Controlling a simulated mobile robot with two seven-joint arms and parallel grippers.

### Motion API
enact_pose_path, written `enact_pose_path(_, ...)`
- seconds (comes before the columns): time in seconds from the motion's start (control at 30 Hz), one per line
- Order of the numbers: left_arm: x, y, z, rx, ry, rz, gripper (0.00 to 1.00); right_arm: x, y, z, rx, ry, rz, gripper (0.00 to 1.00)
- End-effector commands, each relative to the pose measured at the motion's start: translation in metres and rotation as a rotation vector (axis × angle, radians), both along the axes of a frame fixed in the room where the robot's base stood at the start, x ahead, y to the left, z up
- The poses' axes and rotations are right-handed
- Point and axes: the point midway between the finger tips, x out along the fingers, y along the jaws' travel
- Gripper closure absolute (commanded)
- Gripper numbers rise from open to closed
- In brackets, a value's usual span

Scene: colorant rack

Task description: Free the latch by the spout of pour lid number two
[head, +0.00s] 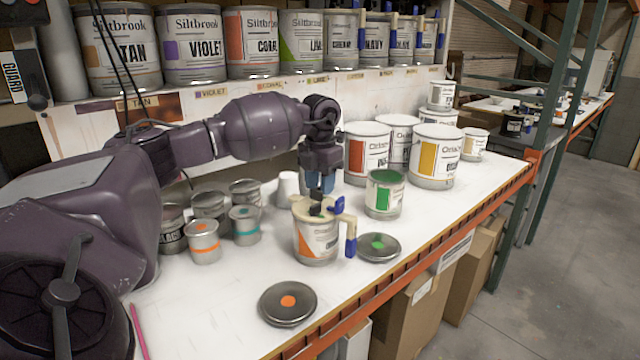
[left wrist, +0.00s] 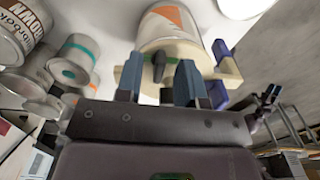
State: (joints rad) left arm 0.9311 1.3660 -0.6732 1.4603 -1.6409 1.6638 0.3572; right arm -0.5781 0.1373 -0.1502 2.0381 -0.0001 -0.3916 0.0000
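A can with an orange label (head: 311,240) stands on the bench and wears a cream pour lid (head: 300,207) with blue parts on its right side. A small black latch (head: 317,209) sits on top of the lid. I cannot read a number on the lid. My left gripper (head: 320,188) points down just above the lid. In the left wrist view the fingers of my left gripper (left wrist: 158,82) are apart, with the black latch (left wrist: 158,66) showing between them, and the lid (left wrist: 198,55) behind. I cannot tell whether a finger touches it. My right gripper is not in view.
A green-topped can (head: 384,195) stands right of the lidded can. Two loose can lids, one with an orange dot (head: 288,303) and one with a green dot (head: 378,247), lie in front. Several small tins (head: 204,242) stand left. A shelf of large cans (head: 193,45) is behind.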

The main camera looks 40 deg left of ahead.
Motion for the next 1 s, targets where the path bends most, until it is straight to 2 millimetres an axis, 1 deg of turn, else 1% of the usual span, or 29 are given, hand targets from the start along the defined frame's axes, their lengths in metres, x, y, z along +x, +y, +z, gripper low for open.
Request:
enact_pose_path(0.17, 0.001, 0.000, 0.024, 0.000, -0.006, 0.001, 0.65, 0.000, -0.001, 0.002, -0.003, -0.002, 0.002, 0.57)
enact_pose_path(0.4, 0.001, 0.000, 0.068, 0.000, -0.005, 0.000, 0.65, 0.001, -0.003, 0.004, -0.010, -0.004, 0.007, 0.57)
enact_pose_path(0.6, 0.001, 0.000, 0.095, -0.001, -0.004, 0.001, 0.65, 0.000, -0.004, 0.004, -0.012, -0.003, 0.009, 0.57)
enact_pose_path(0.8, 0.000, 0.000, 0.105, 0.000, -0.001, 0.000, 0.65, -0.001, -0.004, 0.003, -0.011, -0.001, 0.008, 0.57)
enact_pose_path(1.0, 0.000, 0.000, 0.106, 0.000, -0.001, 0.000, 0.65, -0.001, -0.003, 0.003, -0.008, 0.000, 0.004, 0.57)
